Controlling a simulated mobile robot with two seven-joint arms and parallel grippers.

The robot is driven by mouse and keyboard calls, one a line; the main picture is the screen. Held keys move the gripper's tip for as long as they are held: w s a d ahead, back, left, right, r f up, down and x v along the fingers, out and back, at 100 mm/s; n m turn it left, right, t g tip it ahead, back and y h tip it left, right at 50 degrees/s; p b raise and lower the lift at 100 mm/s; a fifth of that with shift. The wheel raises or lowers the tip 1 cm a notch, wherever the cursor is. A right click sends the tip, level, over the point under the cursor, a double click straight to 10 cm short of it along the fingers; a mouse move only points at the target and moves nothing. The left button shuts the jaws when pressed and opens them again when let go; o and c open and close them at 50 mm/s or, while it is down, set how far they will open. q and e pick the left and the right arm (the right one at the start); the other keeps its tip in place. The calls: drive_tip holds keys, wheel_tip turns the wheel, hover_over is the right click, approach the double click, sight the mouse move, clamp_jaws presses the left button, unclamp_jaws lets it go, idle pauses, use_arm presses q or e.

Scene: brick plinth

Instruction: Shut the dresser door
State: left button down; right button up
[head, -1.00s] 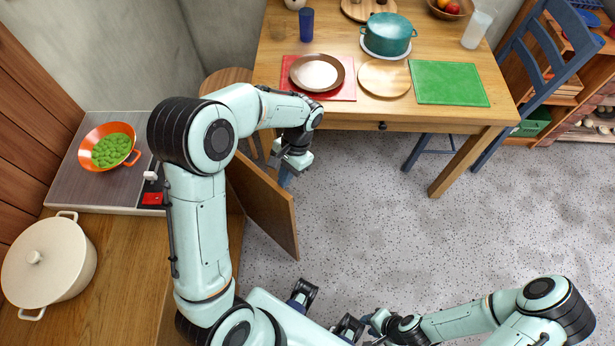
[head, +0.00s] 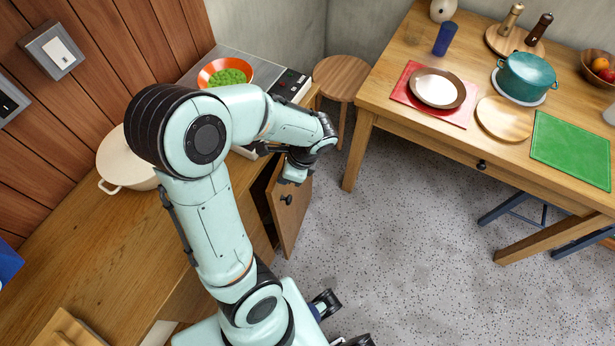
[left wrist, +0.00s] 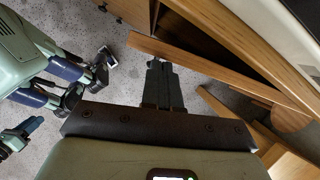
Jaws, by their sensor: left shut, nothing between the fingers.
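The dresser (head: 150,235) is the long wooden cabinet at the left in the head view. In the left wrist view the shut, empty fingers (left wrist: 156,68) are close to the door's long edge (left wrist: 205,66), with a dark gap between door and cabinet. I cannot tell if they touch. My right gripper is not clearly shown.
An orange bowl of green food (head: 226,75) and a cream pot (head: 125,160) stand on the counter. A round stool (head: 341,78) is behind the door. The laid table (head: 390,125) is at the right. Speckled floor (head: 400,250) in front of the door is clear.

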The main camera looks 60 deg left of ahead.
use_arm(q)
drive_tip(key=shift+s+a, duration=0.8)
drive_tip(key=shift+a, duration=0.1)
